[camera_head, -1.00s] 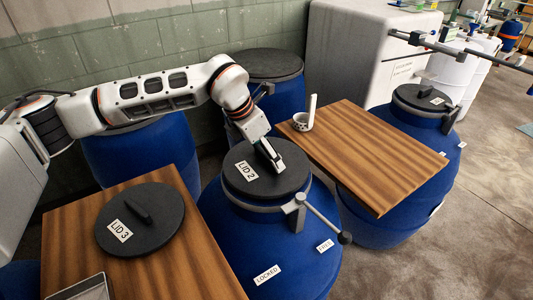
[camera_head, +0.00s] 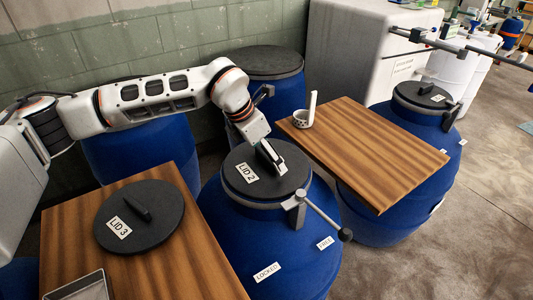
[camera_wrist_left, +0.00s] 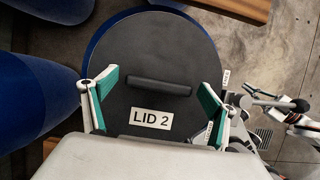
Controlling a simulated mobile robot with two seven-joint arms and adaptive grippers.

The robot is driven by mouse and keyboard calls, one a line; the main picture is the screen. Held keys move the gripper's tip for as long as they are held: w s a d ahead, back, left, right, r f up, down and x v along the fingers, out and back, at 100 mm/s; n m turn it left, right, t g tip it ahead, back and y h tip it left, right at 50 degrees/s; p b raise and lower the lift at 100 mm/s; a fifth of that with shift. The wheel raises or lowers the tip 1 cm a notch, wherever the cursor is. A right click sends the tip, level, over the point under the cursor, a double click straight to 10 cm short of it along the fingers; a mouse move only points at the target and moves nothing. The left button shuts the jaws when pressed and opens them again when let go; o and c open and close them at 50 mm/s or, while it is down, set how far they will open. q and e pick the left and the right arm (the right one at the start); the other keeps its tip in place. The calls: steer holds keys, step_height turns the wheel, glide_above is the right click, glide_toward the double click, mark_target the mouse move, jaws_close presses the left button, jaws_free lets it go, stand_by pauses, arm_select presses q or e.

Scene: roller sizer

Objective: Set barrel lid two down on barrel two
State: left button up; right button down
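Lid two (camera_head: 289,183), a black disc labelled LID 2, lies flat on top of the blue barrel two (camera_head: 236,232), inside its grey clamp ring. My left gripper (camera_head: 269,155) is just above the lid. In the left wrist view, the fingers of my left gripper (camera_wrist_left: 155,100) are spread wide, with teal pads on either side. The bar handle (camera_wrist_left: 158,87) of the lid lies between and slightly beyond them, untouched. The lid's far edge looks even on the barrel; its near edge is hidden by the gripper body.
Barrel two's clamp lever (camera_head: 322,217) sticks out front right near the FREE label. Lid three (camera_head: 139,215) lies on the left wooden table (camera_head: 200,268), with a metal tray (camera_head: 80,289). Other lidded barrels stand around.

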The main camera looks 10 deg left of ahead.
arm_select(q)
steer(key=shift+r, duration=0.3)
steer(key=v, duration=1.2)
steer(key=shift+r, duration=0.3)
